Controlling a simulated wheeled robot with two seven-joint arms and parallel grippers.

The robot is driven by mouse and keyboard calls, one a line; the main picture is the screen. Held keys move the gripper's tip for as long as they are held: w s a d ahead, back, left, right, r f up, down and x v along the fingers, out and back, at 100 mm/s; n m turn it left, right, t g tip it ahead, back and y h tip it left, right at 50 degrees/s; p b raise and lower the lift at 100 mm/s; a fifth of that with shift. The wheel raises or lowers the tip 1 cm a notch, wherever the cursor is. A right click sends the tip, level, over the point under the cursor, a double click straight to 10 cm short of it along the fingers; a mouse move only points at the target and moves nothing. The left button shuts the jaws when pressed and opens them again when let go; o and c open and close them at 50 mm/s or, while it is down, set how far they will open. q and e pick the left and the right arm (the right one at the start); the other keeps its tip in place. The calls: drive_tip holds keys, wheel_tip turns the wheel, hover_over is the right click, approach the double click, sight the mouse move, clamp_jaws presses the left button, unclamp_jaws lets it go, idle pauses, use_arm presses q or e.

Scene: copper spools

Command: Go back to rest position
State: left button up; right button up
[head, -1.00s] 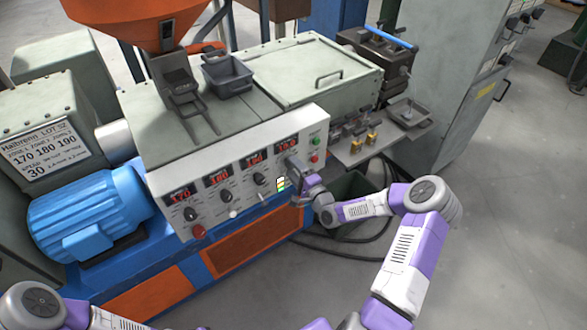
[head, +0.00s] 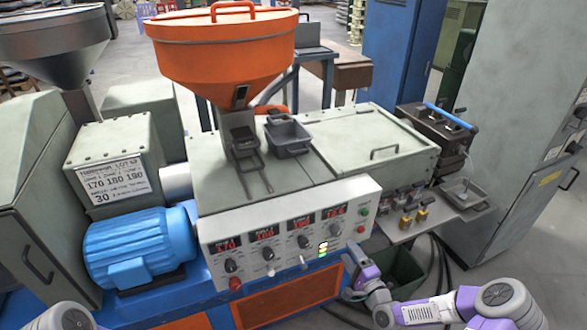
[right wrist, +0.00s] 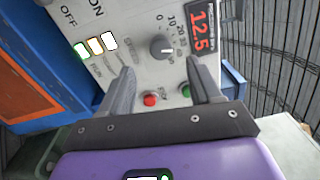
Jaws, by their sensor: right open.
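My right gripper (head: 355,262) is in front of the lower right part of the control panel (head: 290,274) in the head view. In the right wrist view the right gripper (right wrist: 163,90) has its two grey fingers spread, with nothing between them. Beyond the fingers show a knob (right wrist: 161,47), a red button (right wrist: 150,99) and a green button (right wrist: 186,90). The fingers appear apart from the panel. In the head view only a rounded joint of my left arm shows at the bottom left; the left gripper is out of the picture.
The machine has an orange hopper (head: 222,60), a grey bin (head: 287,138) on top and a blue motor (head: 138,248). A side shelf (head: 405,228) holds small brass parts. A dark bin (head: 402,272) and black cables lie below it.

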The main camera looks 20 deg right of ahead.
drive_tip(key=s+a+f+n+g+y+p, duration=0.1)
drive_tip(key=s+a+f+n+g+y, duration=0.1)
drive_tip(key=a+f+n+g, duration=0.5)
drive_tip(key=s+a+f+g+y, duration=0.1)
drive_tip(key=s+a+f+g, duration=0.3)
drive_tip(key=a, duration=0.7)
drive_tip(key=s+a+f+n+g, duration=0.3)
drive_tip(key=s+n, duration=0.1)
drive_tip(key=s, duration=0.4)
drive_tip(key=s+a+f+n+g+p, duration=0.1)
drive_tip(key=s+a+f+n+g, duration=0.2)
drive_tip(key=s, duration=0.5)
drive_tip(key=shift+s+a+n+g, duration=0.3)
drive_tip(key=shift+a+n+g, duration=0.1)
drive_tip(key=shift+a+n, duration=0.35)
drive_tip(key=shift+f, duration=0.1)
